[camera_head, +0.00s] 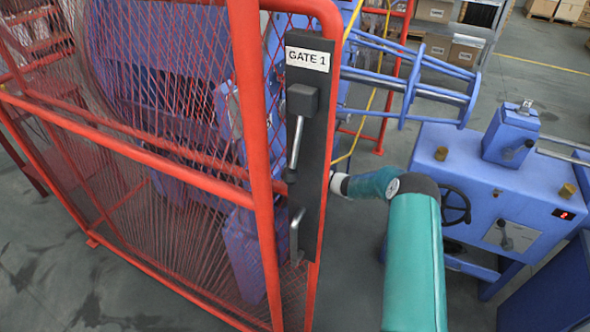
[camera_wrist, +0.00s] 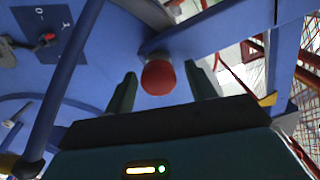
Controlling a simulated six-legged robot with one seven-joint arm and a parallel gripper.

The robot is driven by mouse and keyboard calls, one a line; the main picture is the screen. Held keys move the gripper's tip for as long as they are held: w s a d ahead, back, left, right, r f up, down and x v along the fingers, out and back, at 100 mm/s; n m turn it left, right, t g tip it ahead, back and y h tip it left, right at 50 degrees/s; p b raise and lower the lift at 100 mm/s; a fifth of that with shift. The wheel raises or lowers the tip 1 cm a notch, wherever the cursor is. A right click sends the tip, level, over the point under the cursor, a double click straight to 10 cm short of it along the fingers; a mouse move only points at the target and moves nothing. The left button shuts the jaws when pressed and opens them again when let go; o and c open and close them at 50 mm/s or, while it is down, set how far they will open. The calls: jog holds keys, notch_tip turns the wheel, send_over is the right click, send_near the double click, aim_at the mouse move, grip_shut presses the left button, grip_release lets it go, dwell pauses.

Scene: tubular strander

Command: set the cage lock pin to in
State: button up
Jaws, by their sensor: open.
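In the wrist view, a round red knob (camera_wrist: 158,77), which looks like the head of the cage lock pin, sits against blue machine framework. My gripper (camera_wrist: 161,73) is open, with one dark green finger to each side of the knob. Gaps show between the knob and both fingers; I cannot tell whether the knob lies between the tips or just beyond them. In the head view my teal arm reaches behind the gate post, and the gripper and the knob are hidden there.
The red mesh gate (camera_head: 160,160) with its dark "GATE 1" handle plate (camera_head: 308,150) stands close to my arm's left. A blue control cabinet (camera_head: 480,190) with a handwheel stands at right. In the wrist view, a blue bar (camera_wrist: 65,85) crosses at left near a marked plate (camera_wrist: 50,32).

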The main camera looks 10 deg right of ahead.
jog(key=v, duration=1.3)
